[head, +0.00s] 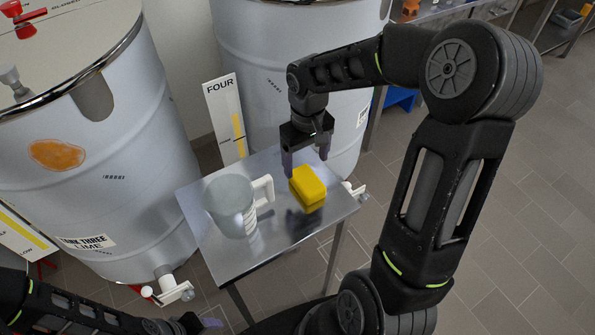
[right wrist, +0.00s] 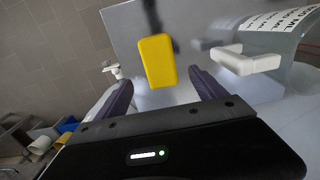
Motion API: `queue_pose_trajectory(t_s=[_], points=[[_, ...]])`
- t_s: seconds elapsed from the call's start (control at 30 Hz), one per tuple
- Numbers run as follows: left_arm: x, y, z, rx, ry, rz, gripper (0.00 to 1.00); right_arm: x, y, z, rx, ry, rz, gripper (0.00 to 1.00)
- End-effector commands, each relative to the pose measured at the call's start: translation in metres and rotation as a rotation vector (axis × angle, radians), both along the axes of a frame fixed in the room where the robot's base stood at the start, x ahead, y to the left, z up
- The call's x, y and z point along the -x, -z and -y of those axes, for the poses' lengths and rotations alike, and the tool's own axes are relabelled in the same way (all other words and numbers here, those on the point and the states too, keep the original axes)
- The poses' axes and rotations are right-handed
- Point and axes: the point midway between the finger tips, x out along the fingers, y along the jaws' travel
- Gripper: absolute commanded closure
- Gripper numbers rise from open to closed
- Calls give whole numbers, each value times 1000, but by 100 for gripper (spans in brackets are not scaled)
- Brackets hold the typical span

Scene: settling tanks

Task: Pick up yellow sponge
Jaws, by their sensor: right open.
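The yellow sponge (head: 308,188) lies on a small metal table (head: 285,232), right of a clear jug. It also shows in the right wrist view (right wrist: 157,61), ahead of my fingers and roughly between their lines. My right gripper (head: 306,166) is open and empty, just behind and above the sponge, with its fingers pointing down. In the right wrist view, its two purple fingers (right wrist: 158,92) are spread wide. My left gripper (head: 205,322) shows only in part at the bottom of the head view, below the table; its jaw state is unclear.
The clear measuring jug (head: 232,205) stands on the table, its white handle (head: 263,190) close to the sponge's left side. Large tanks (head: 105,140) stand left and behind. White taps (head: 172,288) stick out near the table. Open tiled floor (head: 480,220) lies to the right.

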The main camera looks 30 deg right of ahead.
Motion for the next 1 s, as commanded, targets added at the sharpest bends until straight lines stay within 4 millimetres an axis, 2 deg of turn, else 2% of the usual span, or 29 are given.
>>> queue_pose_trajectory(t_s=[0.3,0.6,0.87,1.0], points=[[1,0,0,0,1,-2,46,0,1,0,0,0,-1,20],[1,-3,0,-1,0,-2,46,1,26,0,0,0,-2,20],[1,-3,0,-1,0,-2,46,1,26,0,0,0,0,20],[1,-7,0,-1,0,-3,46,3,34,0,-1,1,-4,20]])
